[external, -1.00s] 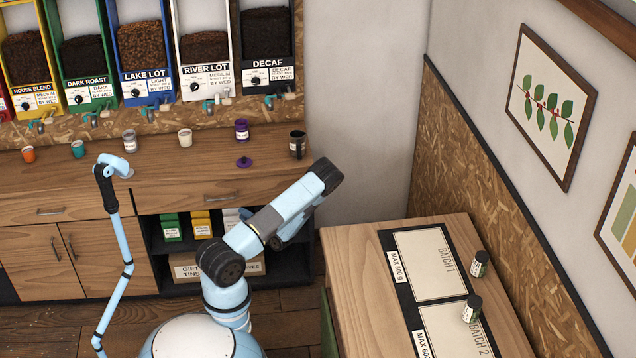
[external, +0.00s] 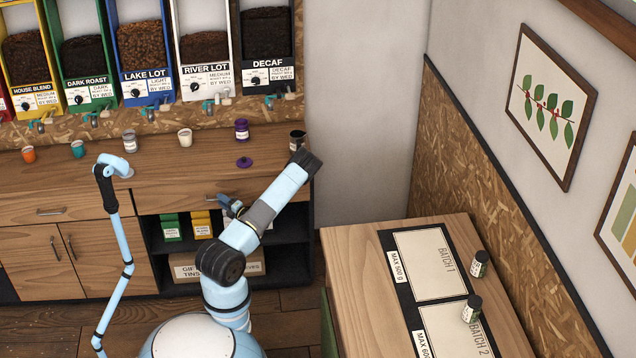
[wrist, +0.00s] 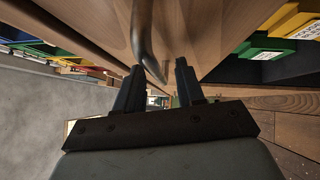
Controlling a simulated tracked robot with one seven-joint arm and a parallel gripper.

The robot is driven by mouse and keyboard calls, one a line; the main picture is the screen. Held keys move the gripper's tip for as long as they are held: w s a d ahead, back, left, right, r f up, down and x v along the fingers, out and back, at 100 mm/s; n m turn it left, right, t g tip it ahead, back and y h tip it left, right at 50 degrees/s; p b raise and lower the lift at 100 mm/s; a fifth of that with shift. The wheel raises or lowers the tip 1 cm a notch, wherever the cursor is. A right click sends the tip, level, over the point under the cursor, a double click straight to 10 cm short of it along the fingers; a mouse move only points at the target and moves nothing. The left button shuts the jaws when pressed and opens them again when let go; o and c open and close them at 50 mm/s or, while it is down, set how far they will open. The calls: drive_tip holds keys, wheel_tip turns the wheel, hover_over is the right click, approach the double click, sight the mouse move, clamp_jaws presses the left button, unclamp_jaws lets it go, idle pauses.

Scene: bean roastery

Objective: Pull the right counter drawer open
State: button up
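The right counter drawer (external: 165,200) is a wooden front under the counter top, above the open shelf, and looks shut. Its metal handle (wrist: 143,30) runs down the middle of the wrist view; only its left part shows in the external view. My gripper (external: 229,205) is at the handle. In the wrist view its two dark fingers (wrist: 160,68) are apart, with the handle's bar in the gap between their tips. I cannot tell whether either finger touches the bar.
The left drawer (external: 50,212) is shut. A black cup (external: 297,140), purple jar (external: 241,129) and purple lid (external: 244,162) are on the counter (external: 205,165), near my arm. The shelf below holds green and yellow packets (external: 202,225). A wooden table (external: 365,290) stands at right.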

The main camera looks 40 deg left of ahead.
clamp_jaws()
idle(0.4)
